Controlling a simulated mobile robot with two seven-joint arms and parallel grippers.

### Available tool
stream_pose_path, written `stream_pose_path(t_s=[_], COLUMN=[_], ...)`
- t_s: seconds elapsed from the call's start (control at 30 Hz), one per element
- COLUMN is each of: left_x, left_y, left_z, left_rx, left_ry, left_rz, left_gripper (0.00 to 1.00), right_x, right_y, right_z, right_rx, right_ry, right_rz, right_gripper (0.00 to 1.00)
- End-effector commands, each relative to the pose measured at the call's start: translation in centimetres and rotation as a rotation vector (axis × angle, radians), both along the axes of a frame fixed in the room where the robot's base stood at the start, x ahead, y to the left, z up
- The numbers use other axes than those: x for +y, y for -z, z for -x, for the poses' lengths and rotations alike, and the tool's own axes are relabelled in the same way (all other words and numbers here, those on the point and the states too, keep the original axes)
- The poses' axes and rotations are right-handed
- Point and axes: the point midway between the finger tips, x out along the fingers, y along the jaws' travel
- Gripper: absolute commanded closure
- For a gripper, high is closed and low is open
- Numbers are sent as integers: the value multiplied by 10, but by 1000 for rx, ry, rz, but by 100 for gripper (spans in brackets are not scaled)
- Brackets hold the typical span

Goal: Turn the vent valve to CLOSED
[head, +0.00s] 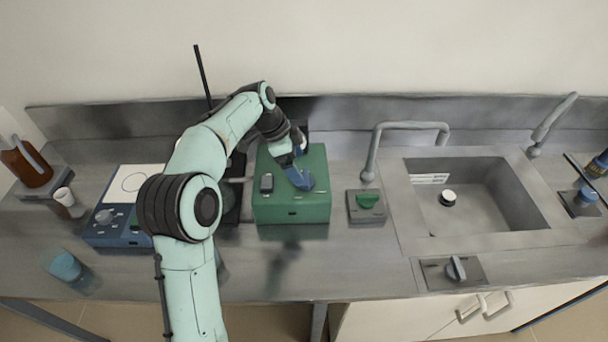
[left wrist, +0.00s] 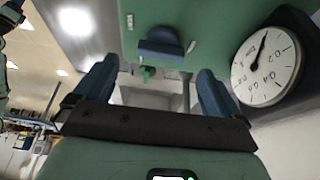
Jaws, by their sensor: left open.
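A green box (head: 318,205) stands on the counter, with a small dark handle (head: 267,183) on its top left. A dark blue handle (left wrist: 160,48) on green shows in the left wrist view. To the right of the box, a green knob (head: 368,201) sits on a grey plate. No label reads clearly enough to tell which is the vent valve. My left gripper (head: 301,178) is over the box top, right of the dark handle. In the left wrist view its blue fingers (left wrist: 155,92) are spread with nothing between them. My right gripper is not in view.
A round gauge (left wrist: 267,66) shows right of the fingers. A sink (head: 480,200) with a faucet (head: 371,155) lies to the right, with a grey knob (head: 456,268) in front. A blue device (head: 118,232) stands left. The counter front is mostly clear.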

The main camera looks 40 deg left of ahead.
Motion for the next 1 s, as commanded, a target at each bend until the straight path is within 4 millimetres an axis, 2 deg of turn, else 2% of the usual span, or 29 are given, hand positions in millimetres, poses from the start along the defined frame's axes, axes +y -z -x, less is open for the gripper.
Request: stream_pose_path(t_s=[0.1, 0.3, 0.67, 0.7, 0.77, 0.8, 0.87, 1.0], left_x=[-7, -13, -15, -15, -15, -15, -15, -15], left_y=[22, 41, 46, 46, 46, 46, 46, 45], left_z=[-5, -11, -13, -13, -13, -13, -13, -13], left_rx=[3, 0, -2, -2, -2, -2, -2, -2], left_ry=[2, 1, 1, 1, 1, 1, 1, -2], left_rz=[1, 0, 0, 0, 0, 0, 0, 0], left_gripper=[2, 2, 2, 9, 28, 41, 58, 58], right_x=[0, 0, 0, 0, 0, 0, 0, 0], right_y=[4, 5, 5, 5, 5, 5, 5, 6], right_z=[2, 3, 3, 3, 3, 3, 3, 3], right_rx=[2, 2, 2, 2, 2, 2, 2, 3], right_ry=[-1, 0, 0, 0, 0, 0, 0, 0], right_rz=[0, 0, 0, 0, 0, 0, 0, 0], right_gripper=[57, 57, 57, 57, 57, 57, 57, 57])
